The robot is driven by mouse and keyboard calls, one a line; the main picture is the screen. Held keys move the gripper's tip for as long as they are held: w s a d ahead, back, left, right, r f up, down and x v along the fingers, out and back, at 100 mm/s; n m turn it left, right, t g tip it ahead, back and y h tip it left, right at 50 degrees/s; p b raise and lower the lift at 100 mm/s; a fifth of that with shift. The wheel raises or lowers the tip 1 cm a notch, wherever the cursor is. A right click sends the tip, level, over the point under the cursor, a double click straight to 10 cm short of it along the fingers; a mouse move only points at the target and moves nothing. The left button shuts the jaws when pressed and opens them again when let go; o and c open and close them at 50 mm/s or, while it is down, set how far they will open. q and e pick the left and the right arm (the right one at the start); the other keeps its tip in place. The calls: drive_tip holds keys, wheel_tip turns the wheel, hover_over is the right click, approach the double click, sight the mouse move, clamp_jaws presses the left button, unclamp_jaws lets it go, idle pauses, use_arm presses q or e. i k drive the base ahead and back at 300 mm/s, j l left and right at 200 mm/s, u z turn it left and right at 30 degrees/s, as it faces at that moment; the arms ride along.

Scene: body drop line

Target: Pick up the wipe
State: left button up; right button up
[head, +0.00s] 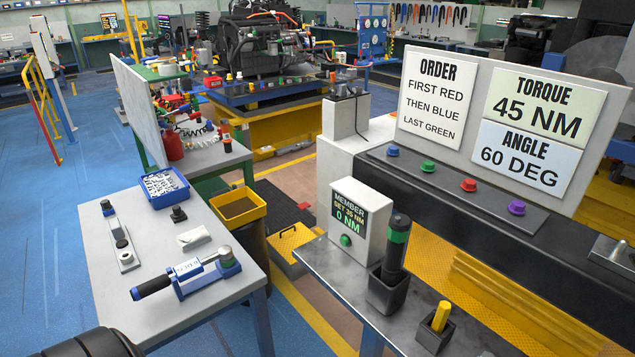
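The wipe looks to be the small white folded cloth (194,237) lying flat on the light grey left table (125,285) in the head view. It lies between a small black knob-like part (178,214) and the blue-and-silver torque wrench (185,275), apart from both. Nothing covers it. A dark rounded shape at the bottom left edge looks like part of my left arm. Neither gripper shows in this view.
A blue bin of small parts (147,184) stands at the table's back, and a metal bar with fittings (120,240) lies left. The torque wrench lies in front. A yellow bin (221,212) stands off the right edge. A second table (345,300) holds a tester (342,225) and a black-and-green tool (396,250).

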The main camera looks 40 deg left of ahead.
sight(197, 237)
drive_tip(key=u, duration=2.05)
drive_tip(key=i+j+u, duration=0.1)
drive_tip(key=i+j, duration=0.25)
drive_tip(key=i, duration=0.2)
